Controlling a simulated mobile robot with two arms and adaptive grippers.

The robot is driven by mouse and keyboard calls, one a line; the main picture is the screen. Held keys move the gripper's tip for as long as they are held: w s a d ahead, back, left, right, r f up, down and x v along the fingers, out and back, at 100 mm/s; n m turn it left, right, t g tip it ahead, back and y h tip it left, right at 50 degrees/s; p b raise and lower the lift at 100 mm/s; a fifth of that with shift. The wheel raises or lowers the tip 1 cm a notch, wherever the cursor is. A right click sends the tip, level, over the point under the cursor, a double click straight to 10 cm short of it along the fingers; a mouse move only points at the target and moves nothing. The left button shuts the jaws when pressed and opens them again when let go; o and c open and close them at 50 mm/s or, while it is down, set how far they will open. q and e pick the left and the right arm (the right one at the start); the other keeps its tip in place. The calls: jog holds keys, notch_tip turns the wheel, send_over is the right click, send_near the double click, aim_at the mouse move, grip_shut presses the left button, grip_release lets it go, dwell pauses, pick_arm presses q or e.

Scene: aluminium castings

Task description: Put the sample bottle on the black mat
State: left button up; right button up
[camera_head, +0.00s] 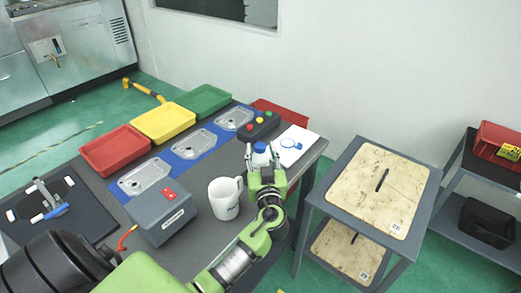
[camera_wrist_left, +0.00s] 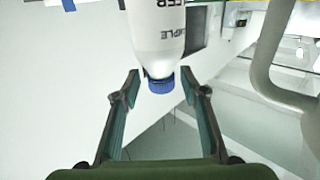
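The sample bottle (camera_head: 260,155) is white with a blue cap and stands near the right end of the grey table in the head view. In the left wrist view the bottle (camera_wrist_left: 158,30) appears upside down, with its blue cap toward the gripper. My left gripper (camera_head: 260,172) is at the bottle, and its fingers partly hide it. In the wrist view the left gripper (camera_wrist_left: 160,80) is open, with a finger on each side of the cap and gaps between. The black mat (camera_head: 92,212) lies at the table's left end. My right gripper is not in view.
A white mug (camera_head: 225,198) stands just left of my left gripper. A grey box (camera_head: 160,212) stands between mug and mat. A blue-handled tool (camera_head: 52,208) lies on the mat. Red (camera_head: 115,150), yellow (camera_head: 164,122) and green (camera_head: 204,100) trays line the back.

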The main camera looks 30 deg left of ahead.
pick_arm(q)
jog(key=b+v, duration=0.3)
jog(key=v, duration=0.7)
jog(key=w+d+f+m+h, duration=0.1)
jog(key=d+f+m+h, duration=0.35)
jog(key=f, duration=0.35)
jog(key=w+d+f+m+h, duration=0.1)
jog(key=d+f+m+h, duration=0.3)
jog(key=f, duration=0.4)
jog(key=s+d+f+m+g+h, duration=0.1)
jog(key=s+d+f+g, duration=0.3)
jog(key=f, duration=0.8)
jog(key=s+f+m+g+h, duration=0.1)
jog(key=s+f+h, duration=0.1)
jog(key=s+f, duration=0.65)
jog(key=s+a+f+g, duration=0.2)
jog(key=s+f+g, duration=0.3)
jog(key=s+f, duration=1.25)
jog(key=s+a+f+g, duration=0.1)
jog(key=s+f, duration=0.2)
jog(key=s, duration=0.5)
jog(key=s+a+f+g, duration=0.1)
jog(key=s+f, duration=0.3)
jog(key=s, duration=0.4)
jog(key=shift+a+f+g, duration=0.35)
jog(key=shift+a+g, duration=0.05)
jog(key=shift+a, duration=0.1)
